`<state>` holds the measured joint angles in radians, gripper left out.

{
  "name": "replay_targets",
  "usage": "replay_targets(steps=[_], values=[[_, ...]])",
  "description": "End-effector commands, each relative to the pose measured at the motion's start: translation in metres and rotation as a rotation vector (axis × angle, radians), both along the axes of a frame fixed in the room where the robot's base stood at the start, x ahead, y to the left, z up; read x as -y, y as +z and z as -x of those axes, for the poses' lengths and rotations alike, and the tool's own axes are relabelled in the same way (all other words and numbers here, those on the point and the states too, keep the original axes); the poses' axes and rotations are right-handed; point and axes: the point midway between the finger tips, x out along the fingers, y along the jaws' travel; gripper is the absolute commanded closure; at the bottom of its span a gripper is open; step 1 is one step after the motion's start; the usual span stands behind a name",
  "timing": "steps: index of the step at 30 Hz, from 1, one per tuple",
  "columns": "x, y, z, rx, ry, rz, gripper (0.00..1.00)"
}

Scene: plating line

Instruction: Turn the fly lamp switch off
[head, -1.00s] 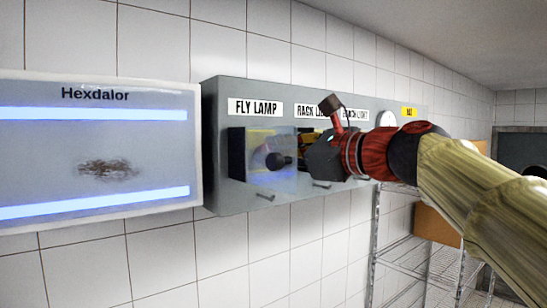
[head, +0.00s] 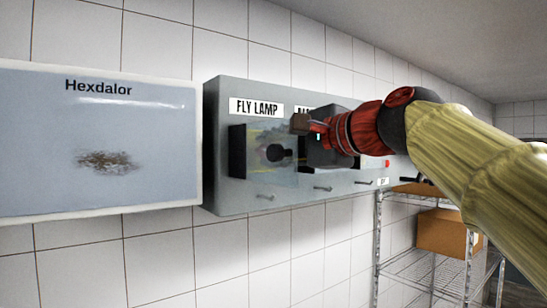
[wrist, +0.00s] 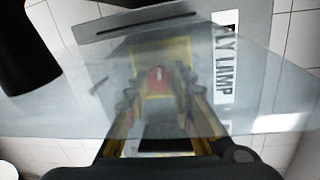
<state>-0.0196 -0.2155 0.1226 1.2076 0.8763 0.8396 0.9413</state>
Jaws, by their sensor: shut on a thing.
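Below the label, a clear cover (head: 255,177) with a dark knob (head: 276,153) stands out from the panel. My gripper (wrist: 160,88) is at the fly lamp switch, its fingers shut on the red switch knob (wrist: 158,77) in front of a yellow plate (wrist: 180,52). The fingertips show blurred through the cover in the wrist view.
The rest of the panel runs to the right behind my arm, with several small pegs along its lower edge. A wire shelf (head: 408,262) with a cardboard box (head: 443,232) stands at the lower right. The tiled wall below the panel is clear.

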Motion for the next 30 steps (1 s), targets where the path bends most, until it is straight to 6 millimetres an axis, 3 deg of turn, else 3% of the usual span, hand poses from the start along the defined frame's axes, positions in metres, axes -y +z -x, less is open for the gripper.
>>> replay_targets(steps=[12, 30], values=[[-0.0013, -0.0019, 0.0005, 0.137, 0.002, 0.207, 1.0], [-0.0011, -0.0022, 0.0, 0.17, 0.001, 0.258, 1.0]])
